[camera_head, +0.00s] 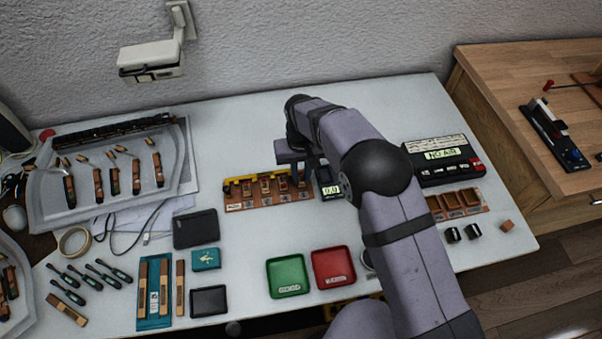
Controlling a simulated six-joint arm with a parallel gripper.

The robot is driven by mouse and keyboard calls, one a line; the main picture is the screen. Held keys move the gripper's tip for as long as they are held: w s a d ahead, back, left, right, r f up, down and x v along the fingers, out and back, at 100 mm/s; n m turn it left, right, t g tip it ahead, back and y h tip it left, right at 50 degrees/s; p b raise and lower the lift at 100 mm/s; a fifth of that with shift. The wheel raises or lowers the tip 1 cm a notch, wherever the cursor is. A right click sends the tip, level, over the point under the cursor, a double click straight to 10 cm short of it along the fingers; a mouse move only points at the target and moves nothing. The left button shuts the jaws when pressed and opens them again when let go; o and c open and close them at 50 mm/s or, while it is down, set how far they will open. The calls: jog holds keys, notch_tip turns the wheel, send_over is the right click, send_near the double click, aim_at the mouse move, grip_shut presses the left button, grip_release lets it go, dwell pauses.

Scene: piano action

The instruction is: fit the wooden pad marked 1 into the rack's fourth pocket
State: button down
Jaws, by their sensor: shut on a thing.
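The wooden rack (237,207) with a yellow strip along its back lies in the middle of the table, with several pockets in a row. My gripper (300,179) is low over the rack's right end, at the rightmost visible pocket. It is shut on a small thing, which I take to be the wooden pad. The fingers and arm mostly hide it, and no mark 1 can be read. I cannot tell whether the pad is in the pocket or above it.
A small display device (329,188) stands close right of the gripper. A second wooden tray (470,211), partly behind my arm, and a black NO AIR box (440,172) are at right. Green (287,291) and red (350,282) trays lie in front. The table behind the rack is clear.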

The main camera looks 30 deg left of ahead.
jog(key=c, duration=1.6)
grip_release()
jog(key=shift+r, duration=0.15)
jog(key=shift+r+p, duration=2.4)
jog(key=shift+r, duration=0.95)
